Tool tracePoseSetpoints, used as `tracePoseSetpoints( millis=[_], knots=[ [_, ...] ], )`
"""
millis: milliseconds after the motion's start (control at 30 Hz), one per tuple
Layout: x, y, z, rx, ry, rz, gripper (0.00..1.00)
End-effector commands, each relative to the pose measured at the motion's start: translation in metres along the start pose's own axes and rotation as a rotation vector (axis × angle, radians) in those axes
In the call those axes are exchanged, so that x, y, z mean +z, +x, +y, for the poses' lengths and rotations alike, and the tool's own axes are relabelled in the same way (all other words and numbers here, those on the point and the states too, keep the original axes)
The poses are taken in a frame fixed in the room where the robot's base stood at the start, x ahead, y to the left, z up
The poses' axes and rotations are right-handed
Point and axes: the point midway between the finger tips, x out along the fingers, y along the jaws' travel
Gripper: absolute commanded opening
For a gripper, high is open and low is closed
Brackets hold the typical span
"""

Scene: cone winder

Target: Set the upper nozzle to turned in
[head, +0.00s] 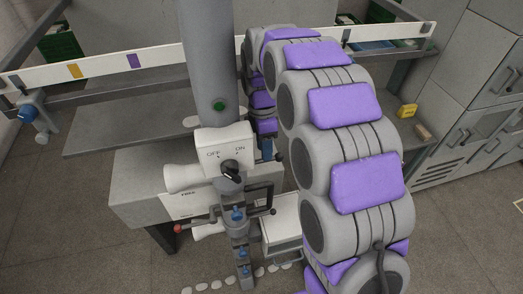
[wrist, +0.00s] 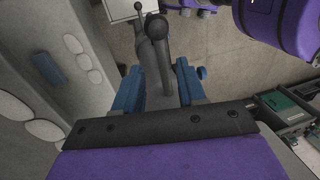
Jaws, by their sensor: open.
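In the head view a grey post (head: 242,255) stands below a white switch box (head: 224,146) marked OFF and ON, with a black knob. Small blue fittings (head: 237,214) sit on the post, and a white cylinder (head: 184,178) juts left from the box. I cannot tell for sure which part is the upper nozzle. My gripper (wrist: 159,90) is open in the wrist view, its blue fingers on either side of a dark grey bar with a ball end (wrist: 157,27). Contact is not clear. In the head view my arm mostly hides the gripper; a blue part shows right of the box.
A thick grey column (head: 208,60) rises behind the box. A white rail (head: 90,66) crosses the back. Grey cabinets (head: 470,90) stand at the right. A dark frame with ball ends (head: 272,211) sticks out right of the post.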

Motion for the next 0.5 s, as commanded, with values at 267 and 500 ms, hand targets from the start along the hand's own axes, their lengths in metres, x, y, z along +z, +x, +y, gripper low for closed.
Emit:
tracePoseSetpoints(
  millis=[267, 500],
  knots=[
    [-0.006, 0.021, 0.002, -0.002, 0.002, -0.004, 0.4],
    [-0.014, 0.022, 0.004, 0.0, 0.003, -0.011, 0.4]
  ],
)
